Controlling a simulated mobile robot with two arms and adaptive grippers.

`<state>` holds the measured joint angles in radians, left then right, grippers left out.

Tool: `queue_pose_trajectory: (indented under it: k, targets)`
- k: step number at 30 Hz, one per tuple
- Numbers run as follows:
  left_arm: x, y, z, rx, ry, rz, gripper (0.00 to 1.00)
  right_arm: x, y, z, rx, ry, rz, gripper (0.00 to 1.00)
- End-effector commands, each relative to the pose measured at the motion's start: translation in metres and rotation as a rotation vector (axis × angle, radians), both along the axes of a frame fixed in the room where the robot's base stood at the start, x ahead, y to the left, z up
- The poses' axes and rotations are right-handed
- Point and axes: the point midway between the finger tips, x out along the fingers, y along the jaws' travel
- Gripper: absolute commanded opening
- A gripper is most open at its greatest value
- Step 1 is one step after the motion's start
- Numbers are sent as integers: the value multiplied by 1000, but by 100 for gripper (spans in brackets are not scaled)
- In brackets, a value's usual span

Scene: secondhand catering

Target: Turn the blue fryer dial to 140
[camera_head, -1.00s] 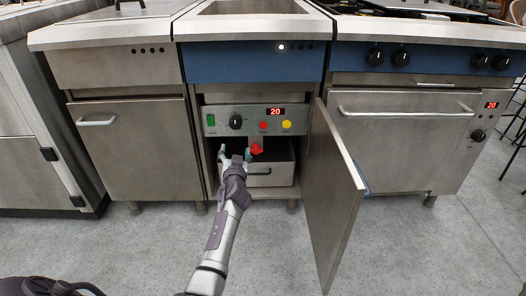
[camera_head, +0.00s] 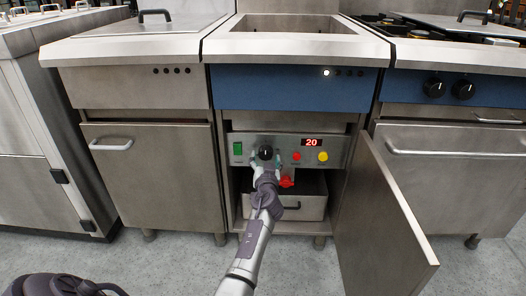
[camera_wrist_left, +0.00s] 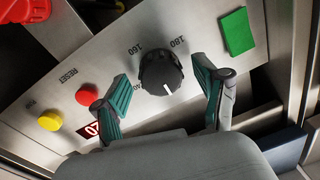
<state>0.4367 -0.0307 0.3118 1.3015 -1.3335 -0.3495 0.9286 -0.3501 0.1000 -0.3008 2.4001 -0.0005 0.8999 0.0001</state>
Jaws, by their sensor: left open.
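The fryer (camera_head: 293,82) has a blue front panel, and its lower door stands open. Inside is a grey control panel (camera_head: 332,150) with a black dial (camera_head: 265,152) and a red display (camera_head: 311,142) reading 20. My left gripper (camera_head: 265,161) is at the dial. In the left wrist view the black dial (camera_wrist_left: 161,73) has a white pointer mark, with 160 and 180 printed near it. The open fingers of my left gripper (camera_wrist_left: 163,91) stand on either side of the dial, with gaps visible. My right gripper is not in view.
A green switch (camera_head: 238,148), a red button (camera_head: 297,156) and a yellow button (camera_head: 323,157) share the panel. A red valve handle (camera_head: 286,182) sits below, above a metal drawer-like container (camera_head: 312,205). The open door (camera_head: 380,215) stands right of my left arm.

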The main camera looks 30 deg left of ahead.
Motion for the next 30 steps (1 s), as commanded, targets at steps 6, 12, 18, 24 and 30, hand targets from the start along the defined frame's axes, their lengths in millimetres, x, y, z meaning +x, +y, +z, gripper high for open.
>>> queue_pose_trajectory:
  k: [6, 12, 18, 24, 30]
  targets:
    - [1, -2, 0, 1, 1, 0, 72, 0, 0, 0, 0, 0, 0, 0]
    - [1, -2, 0, 0, 0, 0, 67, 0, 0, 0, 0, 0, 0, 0]
    - [1, -2, 0, 0, 0, 0, 34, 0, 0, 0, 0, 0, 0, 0]
    - [1, -2, 0, 1, 1, 0, 12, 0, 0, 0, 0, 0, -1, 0]
    - [1, -2, -1, 23, 13, -1, 12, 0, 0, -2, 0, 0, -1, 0]
